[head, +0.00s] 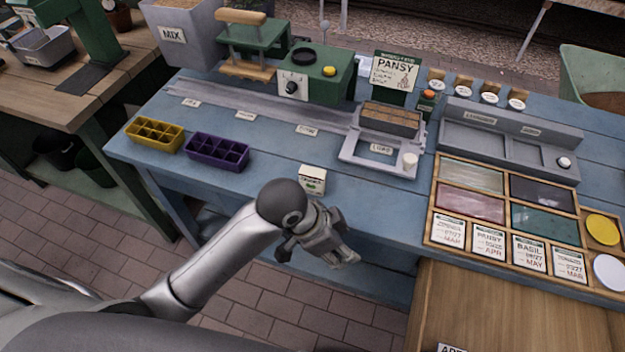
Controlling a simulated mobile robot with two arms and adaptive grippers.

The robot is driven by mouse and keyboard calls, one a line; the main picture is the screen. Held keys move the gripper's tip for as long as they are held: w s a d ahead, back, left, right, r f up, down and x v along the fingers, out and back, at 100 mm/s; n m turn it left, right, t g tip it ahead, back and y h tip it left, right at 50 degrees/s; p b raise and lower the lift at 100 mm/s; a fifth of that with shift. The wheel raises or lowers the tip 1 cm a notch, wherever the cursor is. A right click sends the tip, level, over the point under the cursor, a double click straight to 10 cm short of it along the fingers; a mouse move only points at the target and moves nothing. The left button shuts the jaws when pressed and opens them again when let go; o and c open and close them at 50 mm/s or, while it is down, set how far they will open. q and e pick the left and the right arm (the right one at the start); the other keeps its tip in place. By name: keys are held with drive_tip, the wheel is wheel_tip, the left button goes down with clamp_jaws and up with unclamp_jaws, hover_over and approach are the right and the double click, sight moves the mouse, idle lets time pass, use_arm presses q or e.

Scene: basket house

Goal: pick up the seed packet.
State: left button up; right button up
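A small white packet with a green mark (312,180), which looks like the seed packet, stands near the front edge of the blue table (240,180). Its print is too small to read. My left gripper (343,257) is in front of the table edge, just below the packet in the picture and apart from it. Nothing shows in its grasp, and its finger opening is unclear from this angle. My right gripper is not in view.
A yellow tray (155,135) and a purple tray (217,151) stand left of the packet. A grey fixture with a brown block (390,120) is to its right. A compartment tray with label cards (428,238) lies further right. A green machine (315,80) stands behind.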

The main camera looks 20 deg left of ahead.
use_arm(q)
drive_tip(key=w+d+r+m, duration=0.1)
drive_tip(key=w+r+m, duration=0.1)
drive_tip(key=w+m, duration=0.1)
wheel_tip(320, 180, up, 11)
drive_tip(key=m+g+y, duration=0.3)
drive_tip(key=m+y, duration=0.1)
drive_tip(key=y, duration=0.1)
hover_over(313, 171)
drive_tip(key=shift+d, duration=0.1)
drive_tip(key=shift+w+f, duration=0.1)
drive_tip(key=shift+f, duration=0.1)
wheel_tip(313, 171, down, 10)
drive_tip(key=shift+f+p, duration=0.1)
drive_tip(key=shift+p, duration=0.4)
drive_tip(key=c, duration=0.9)
